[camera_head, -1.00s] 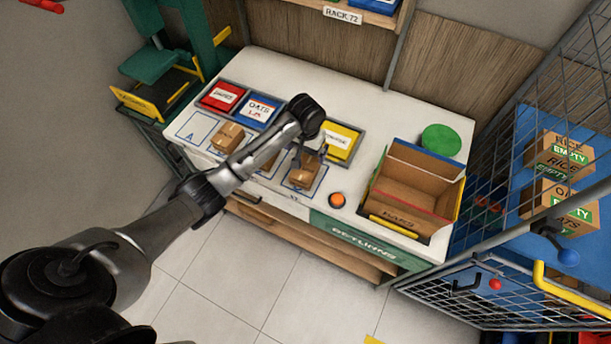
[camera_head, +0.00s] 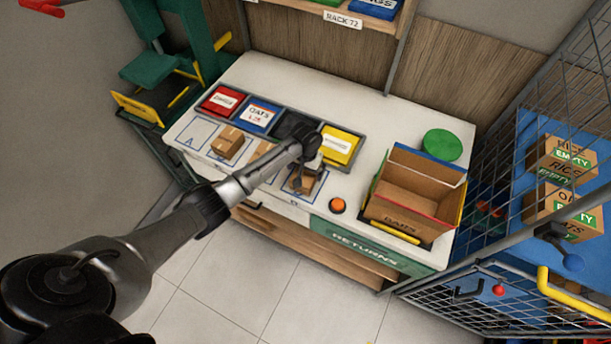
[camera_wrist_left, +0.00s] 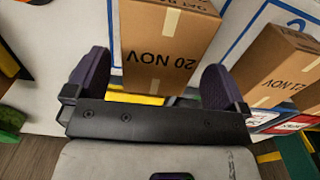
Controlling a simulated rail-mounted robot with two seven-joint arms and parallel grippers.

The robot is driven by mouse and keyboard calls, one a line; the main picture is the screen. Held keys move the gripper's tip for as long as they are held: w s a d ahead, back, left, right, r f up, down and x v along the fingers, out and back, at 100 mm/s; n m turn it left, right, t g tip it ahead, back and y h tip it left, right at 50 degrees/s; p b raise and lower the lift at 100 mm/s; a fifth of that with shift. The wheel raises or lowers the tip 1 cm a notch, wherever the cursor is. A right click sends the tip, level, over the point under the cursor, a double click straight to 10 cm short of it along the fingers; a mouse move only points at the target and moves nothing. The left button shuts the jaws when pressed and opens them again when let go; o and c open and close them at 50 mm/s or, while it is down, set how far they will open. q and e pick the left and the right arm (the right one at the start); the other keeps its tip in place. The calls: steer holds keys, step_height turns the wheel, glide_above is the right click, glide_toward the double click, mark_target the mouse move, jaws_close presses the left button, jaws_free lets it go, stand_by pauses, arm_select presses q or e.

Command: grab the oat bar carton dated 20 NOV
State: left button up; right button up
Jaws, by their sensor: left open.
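The oat bar carton dated 20 NOV is a brown box with a pale tape strip. In the left wrist view the carton (camera_wrist_left: 165,45) stands between my fingers, its date upside down. In the head view the carton (camera_head: 302,185) is on the right marked spot of the counter, partly covered by my gripper. My left gripper (camera_head: 309,170) is open at the carton, with one finger on each side in the left wrist view (camera_wrist_left: 156,70). I cannot tell whether the fingers touch it. My right gripper is not in view.
A similar dated carton (camera_wrist_left: 285,70) stands to the right in the wrist view. Another carton (camera_head: 228,142) is at the counter's left. An orange button (camera_head: 338,206) and an open box (camera_head: 412,190) are to the right. Red, blue and yellow bins line the back.

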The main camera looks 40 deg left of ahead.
mark_target(306, 172)
arm_select(q)
steer(key=shift+f, duration=1.65)
steer(key=c, duration=0.9)
